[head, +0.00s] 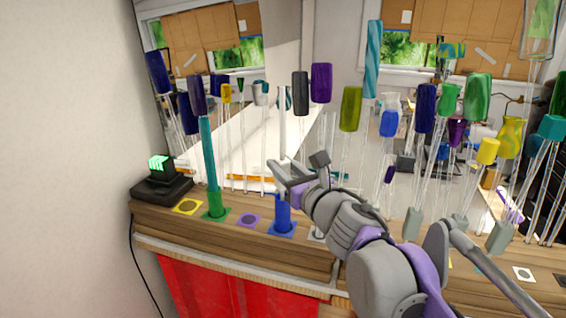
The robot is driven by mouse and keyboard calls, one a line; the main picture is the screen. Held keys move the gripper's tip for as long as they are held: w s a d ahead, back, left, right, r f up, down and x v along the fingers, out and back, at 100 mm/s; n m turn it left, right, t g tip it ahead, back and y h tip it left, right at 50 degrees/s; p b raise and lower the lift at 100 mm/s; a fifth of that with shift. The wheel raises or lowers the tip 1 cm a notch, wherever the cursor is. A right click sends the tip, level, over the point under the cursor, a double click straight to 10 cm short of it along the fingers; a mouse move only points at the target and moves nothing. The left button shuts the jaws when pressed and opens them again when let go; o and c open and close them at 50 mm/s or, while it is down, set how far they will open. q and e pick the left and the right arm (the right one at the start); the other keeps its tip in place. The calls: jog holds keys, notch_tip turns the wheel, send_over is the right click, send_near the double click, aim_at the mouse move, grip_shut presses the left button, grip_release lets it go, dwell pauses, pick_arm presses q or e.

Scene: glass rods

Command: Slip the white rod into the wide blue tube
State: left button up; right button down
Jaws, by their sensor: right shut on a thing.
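The white rod (282,120) stands about upright, with its upper part clear in the head view. My right gripper (284,171) is shut on its lower part, directly above the wide blue tube (283,216). The tube stands on a blue square on the wooden ledge. The gripper hides the rod's lower end, so I cannot tell whether it is inside the tube's mouth. My left gripper is not in view.
A teal rod (207,150) stands in a green tube (214,203) just left of the blue tube. Yellow (188,206) and purple (249,220) squares are bare. Several colored pieces on thin clear rods crowd the back and right. A black box (161,185) sits at the left end.

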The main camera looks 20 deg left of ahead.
jog(key=c, duration=0.5)
grip_release()
jog(key=v, duration=1)
jog(key=shift+s+d+b, duration=0.3)
jog(key=shift+b, duration=0.1)
